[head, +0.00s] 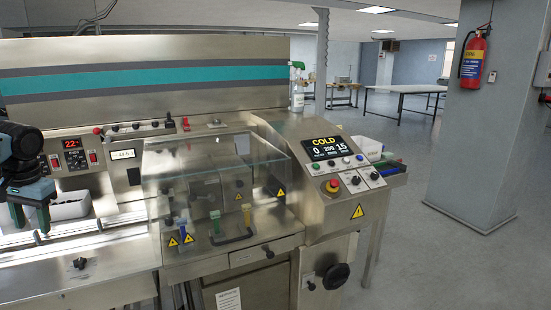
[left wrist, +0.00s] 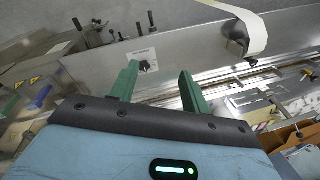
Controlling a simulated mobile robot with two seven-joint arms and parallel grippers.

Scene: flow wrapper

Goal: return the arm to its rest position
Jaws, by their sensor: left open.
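My left gripper (head: 30,218) is at the left edge of the head view, above the machine's front bed, with its green fingers pointing down. In the left wrist view my left gripper (left wrist: 160,85) has its two green fingers spread apart, with nothing between them. The machine's steel front panel with a small black knob (left wrist: 147,66) lies beyond the fingertips. My right gripper is not in view.
The flow wrapper (head: 200,105) fills the left half, with a clear guard (head: 215,180) and a control panel (head: 335,150) reading COLD. A pillar with a fire extinguisher (head: 473,57) stands right. Floor between is clear.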

